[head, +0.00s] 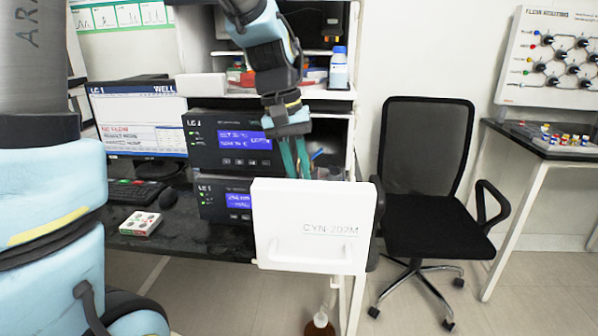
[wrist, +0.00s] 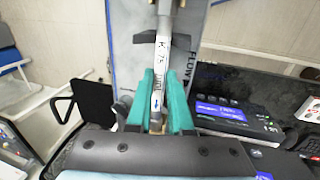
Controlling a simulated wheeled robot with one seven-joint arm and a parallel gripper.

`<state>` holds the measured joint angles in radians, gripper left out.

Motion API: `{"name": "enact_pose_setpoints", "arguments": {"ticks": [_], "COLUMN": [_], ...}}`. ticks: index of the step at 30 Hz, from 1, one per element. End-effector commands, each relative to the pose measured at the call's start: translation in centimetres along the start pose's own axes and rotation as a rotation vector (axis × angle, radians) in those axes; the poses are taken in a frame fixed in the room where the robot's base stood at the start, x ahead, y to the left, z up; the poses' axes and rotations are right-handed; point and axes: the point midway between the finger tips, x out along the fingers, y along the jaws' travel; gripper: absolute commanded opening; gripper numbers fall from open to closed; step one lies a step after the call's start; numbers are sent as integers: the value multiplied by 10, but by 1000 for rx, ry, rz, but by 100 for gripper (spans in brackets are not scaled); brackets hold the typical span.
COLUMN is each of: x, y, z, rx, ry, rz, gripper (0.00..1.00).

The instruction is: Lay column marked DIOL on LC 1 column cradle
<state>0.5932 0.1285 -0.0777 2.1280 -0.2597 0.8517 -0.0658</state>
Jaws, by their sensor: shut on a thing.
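My gripper (head: 295,157) points down beside the LC 1 stack, just behind a white open door. In the wrist view its two green fingers (wrist: 157,100) are shut on a slim pale column (wrist: 161,62). The column's label has small dark print and a blue arrow; I cannot read DIOL on it. A black clip-like holder (wrist: 181,41), likely the cradle, lies across the column's far part on a grey panel (wrist: 128,75) marked FLOW. I cannot tell whether the column touches it. In the head view the door hides column and holder.
The white door (head: 312,205) marked CYN-202M stands in front of the fingers. Two black LC 1 modules (head: 228,142) with blue displays are stacked to the left. A monitor (head: 135,118) stands further left. A black office chair (head: 425,165) is on the right.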

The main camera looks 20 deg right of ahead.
Motion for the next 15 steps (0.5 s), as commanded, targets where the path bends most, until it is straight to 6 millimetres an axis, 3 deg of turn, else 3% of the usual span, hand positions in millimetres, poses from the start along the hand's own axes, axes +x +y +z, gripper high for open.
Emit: {"name": "enact_pose_setpoints", "arguments": {"ticks": [4,5,13,15], "x": [2,2,2,2], "y": [0,0,0,0], "z": [0,0,0,0], "rx": [0,0,0,0], "ry": [1,1,0,0], "rz": [0,0,0,0], "gripper": [0,22,53,54]}}
